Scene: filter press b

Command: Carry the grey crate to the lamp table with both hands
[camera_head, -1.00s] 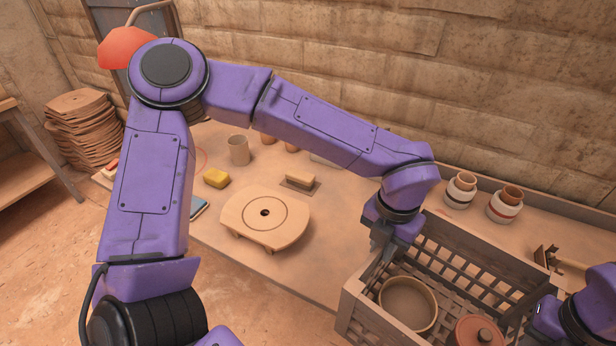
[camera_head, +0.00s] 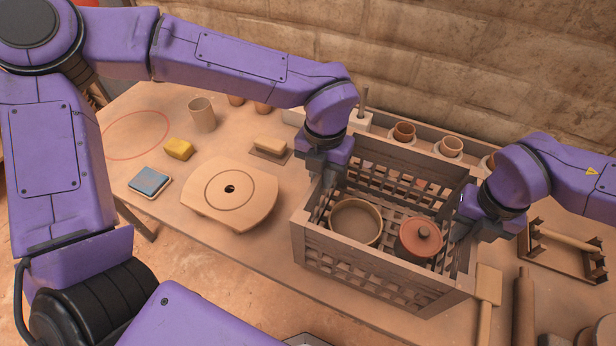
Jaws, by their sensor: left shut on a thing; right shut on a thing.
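The grey crate (camera_head: 318,249) is a slatted box at the right of the middle, over the worktable. It holds a round tan bowl (camera_head: 356,222) and a lidded reddish pot (camera_head: 420,240). My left gripper (camera_head: 322,178) is shut on the crate's left end wall near the back corner. My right gripper (camera_head: 470,222) is shut on the crate's right end wall. The fingertips are partly hidden by the crate and wrists. I cannot tell whether the crate's base touches the table. No lamp is clearly in view.
On the worktable (camera_head: 240,262), left of the crate, are a round-topped wooden board (camera_head: 230,190), a yellow sponge (camera_head: 178,149), a blue pad (camera_head: 149,181) and a beige cup (camera_head: 202,114). Jars (camera_head: 450,147) stand behind. A wooden frame (camera_head: 565,250) and rolling pin (camera_head: 523,305) lie right.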

